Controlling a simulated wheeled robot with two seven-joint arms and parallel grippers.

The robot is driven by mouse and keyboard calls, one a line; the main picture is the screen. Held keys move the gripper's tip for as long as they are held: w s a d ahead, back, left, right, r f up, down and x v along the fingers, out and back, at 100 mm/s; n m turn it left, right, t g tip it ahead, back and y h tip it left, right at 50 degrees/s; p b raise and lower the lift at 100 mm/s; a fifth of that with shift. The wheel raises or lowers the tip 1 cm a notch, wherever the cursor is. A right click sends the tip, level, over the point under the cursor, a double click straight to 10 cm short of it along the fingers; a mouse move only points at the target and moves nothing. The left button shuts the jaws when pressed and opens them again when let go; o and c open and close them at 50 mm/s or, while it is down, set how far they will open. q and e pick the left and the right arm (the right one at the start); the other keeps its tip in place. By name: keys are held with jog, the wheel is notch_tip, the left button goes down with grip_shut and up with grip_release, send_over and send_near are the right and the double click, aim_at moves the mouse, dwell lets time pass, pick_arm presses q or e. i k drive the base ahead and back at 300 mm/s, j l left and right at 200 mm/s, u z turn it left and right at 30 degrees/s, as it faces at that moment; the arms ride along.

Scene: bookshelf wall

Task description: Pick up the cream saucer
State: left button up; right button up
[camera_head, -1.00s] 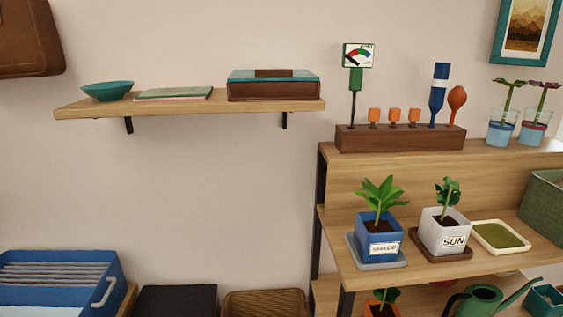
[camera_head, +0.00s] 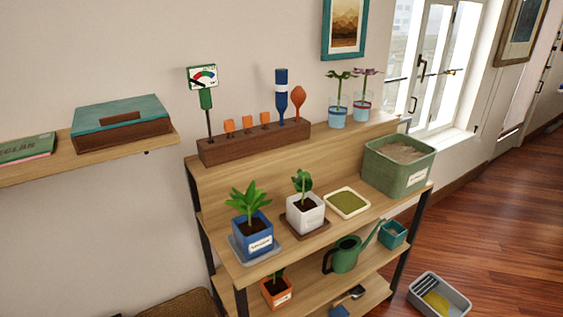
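A cream square saucer (camera_head: 334,207) with an olive-green inside lies flat on the middle shelf of the wooden plant stand (camera_head: 290,242). No pot stands on it. To its left a white pot labelled SUN (camera_head: 305,217) stands on a brown saucer (camera_head: 321,231). Further left a blue labelled pot (camera_head: 254,241) stands on a grey-blue saucer (camera_head: 236,249). Neither of my grippers shows in the head view.
A green bin (camera_head: 380,180) stands right of the cream saucer. A green watering can (camera_head: 345,256) and a small teal pot (camera_head: 392,236) are below. A grey tray (camera_head: 455,291) lies on the wooden floor (camera_head: 480,200), which is otherwise open at right.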

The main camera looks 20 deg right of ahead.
aim_at(346, 202)
jog(key=z, duration=1.3)
